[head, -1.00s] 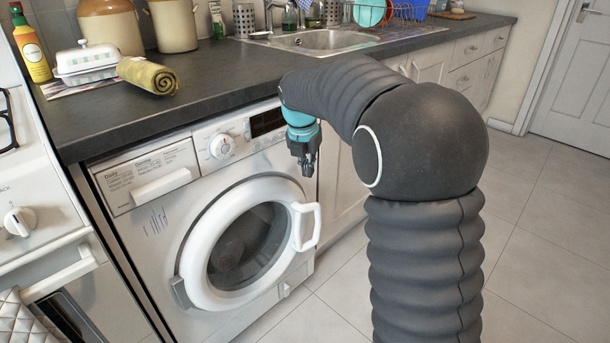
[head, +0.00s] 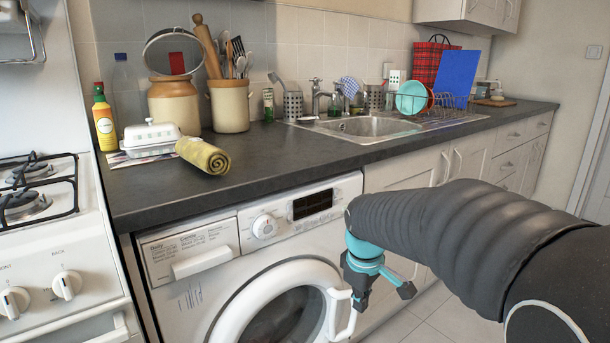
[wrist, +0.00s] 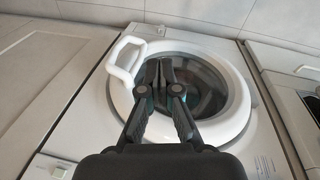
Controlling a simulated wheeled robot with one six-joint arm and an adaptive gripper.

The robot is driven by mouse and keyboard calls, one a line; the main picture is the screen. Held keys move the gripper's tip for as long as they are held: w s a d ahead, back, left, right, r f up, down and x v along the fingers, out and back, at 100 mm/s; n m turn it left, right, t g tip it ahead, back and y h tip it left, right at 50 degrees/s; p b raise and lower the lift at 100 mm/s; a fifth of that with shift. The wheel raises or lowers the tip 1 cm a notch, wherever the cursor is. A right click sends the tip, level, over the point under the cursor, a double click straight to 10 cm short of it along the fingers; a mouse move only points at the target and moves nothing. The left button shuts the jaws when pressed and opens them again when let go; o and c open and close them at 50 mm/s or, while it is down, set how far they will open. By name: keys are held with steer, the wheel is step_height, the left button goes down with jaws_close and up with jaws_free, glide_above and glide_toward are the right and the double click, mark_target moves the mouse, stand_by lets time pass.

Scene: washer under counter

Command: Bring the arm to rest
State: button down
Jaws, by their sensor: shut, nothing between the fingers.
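My gripper (head: 359,300) hangs in front of the right side of the washing machine (head: 180,305), near the white door handle (head: 343,318) in the picture. In the wrist view its two dark fingers (wrist: 158,72) are together with nothing between them. The round washer door (wrist: 232,110) lies beyond the fingers and looks closed. Its handle (wrist: 122,62) shows just left of the fingertips; I cannot tell the exact gap. My arm reaches in from the lower right of the head view and hides part of the cupboards and floor.
The dark worktop (head: 290,160) runs above the washer. It holds a rolled yellow towel (head: 203,156), a butter dish (head: 150,138), a sauce bottle (head: 103,120), utensil crocks and a sink (head: 370,127). A cooker (head: 60,235) stands at left. Some tiled floor (head: 440,325) is clear.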

steer(key=s+d+r+m+t, duration=0.1)
steer(key=s+m, duration=0.3)
steer(key=s, duration=0.7)
steer(key=s+d+r+m+t, duration=0.2)
steer(key=s+m, duration=0.3)
steer(key=s, duration=0.6)
steer(key=shift+d+r+t+y, duration=0.3)
steer(key=shift+d+r, duration=0.25)
steer(key=shift+r, duration=0.05)
steer(key=c, duration=1.9)
jaws_free()
